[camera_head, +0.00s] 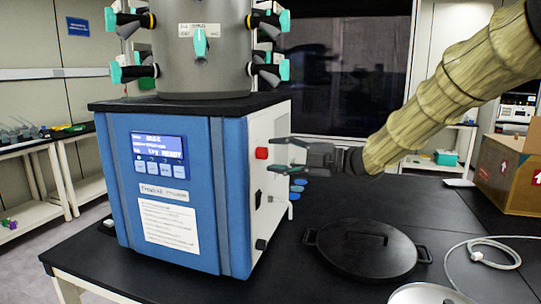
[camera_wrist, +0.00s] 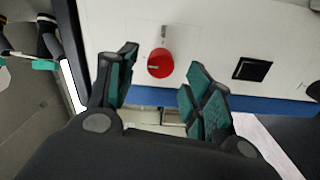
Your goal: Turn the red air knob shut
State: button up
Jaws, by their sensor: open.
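The red air knob (camera_head: 262,153) sits on the white side panel of the blue freeze dryer (camera_head: 172,190) in the head view. In the wrist view the knob (camera_wrist: 160,63) is round and red, with a pale mark on its face. My gripper (camera_head: 283,156) is level with the knob and just to its right in the head view. In the wrist view my gripper (camera_wrist: 157,82) has its teal-padded fingers spread, one to each side of the knob and a little below it. The fingers look empty. I cannot tell whether either finger touches the knob.
A black switch (camera_wrist: 252,68) sits on the panel right of the knob. A black lidded pan (camera_head: 366,249) and a white hose (camera_head: 487,257) lie on the black table (camera_head: 330,205). A cardboard box (camera_head: 508,172) stands at right. Valves ring the metal chamber (camera_head: 203,50) above.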

jog(key=v, duration=0.9)
